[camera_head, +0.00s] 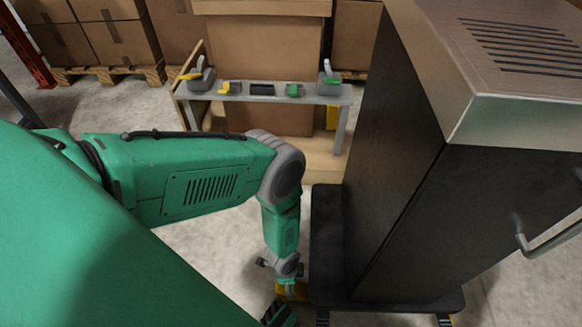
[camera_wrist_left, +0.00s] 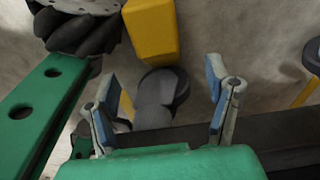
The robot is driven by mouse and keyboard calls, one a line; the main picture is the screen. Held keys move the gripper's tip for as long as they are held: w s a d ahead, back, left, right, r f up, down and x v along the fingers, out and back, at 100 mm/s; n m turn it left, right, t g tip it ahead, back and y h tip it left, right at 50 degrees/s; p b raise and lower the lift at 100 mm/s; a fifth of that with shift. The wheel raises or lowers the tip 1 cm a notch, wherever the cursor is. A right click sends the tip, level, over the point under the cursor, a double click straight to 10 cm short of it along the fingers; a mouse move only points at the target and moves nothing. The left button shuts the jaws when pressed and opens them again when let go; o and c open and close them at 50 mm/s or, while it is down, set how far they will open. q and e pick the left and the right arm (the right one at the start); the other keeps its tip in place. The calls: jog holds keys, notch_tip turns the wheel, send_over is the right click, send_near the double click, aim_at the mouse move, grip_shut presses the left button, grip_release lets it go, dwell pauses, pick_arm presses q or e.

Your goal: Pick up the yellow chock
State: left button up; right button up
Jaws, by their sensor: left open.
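The yellow chock (camera_wrist_left: 152,30) lies on the concrete floor, beyond my left gripper in the left wrist view. In the head view a small yellow part (camera_head: 298,291) shows beside the cart base, partly hidden by my left wrist. My left gripper (camera_wrist_left: 163,85) is open, with its two fingers spread wide. Nothing is held between them. A grey caster wheel (camera_wrist_left: 158,95) shows beyond the gap between the fingers, close to the chock, with another bit of yellow by the left finger. In the head view the left gripper (camera_head: 287,277) points down and its fingers are hard to make out.
A tall dark cabinet (camera_head: 400,200) with a metal top stands on a black wheeled base (camera_head: 327,240), right of my left arm. Behind is a grey shelf (camera_head: 300,97) with small dispensers. Cardboard boxes on pallets (camera_head: 115,40) stand at the back left.

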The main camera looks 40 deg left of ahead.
aim_at(294, 287)
pick_arm(q)
jog(key=shift+w+d+f+b, duration=0.1)
jog(key=shift+d+f+b, duration=0.15)
jog(key=shift+f, duration=0.3)
jog(key=shift+d+f+b, duration=0.15)
jog(key=shift+d+f, duration=0.1)
jog(key=shift+f, duration=0.3)
notch_tip(294, 287, down, 5)
jog(key=b, duration=0.3)
jog(key=shift+w+f, duration=0.1)
jog(key=shift+w, duration=0.05)
jog(key=shift+d, duration=0.1)
pick_arm(e)
jog(key=f, duration=0.4)
jog(key=shift+d+f, duration=0.3)
jog(key=shift+f, duration=0.05)
jog(key=shift+d, duration=0.1)
pick_arm(q)
jog(key=c, duration=1.4)
jog(key=shift+c, duration=0.2)
jog(key=shift+r, duration=0.2)
pick_arm(e)
jog(key=shift+r, duration=0.1)
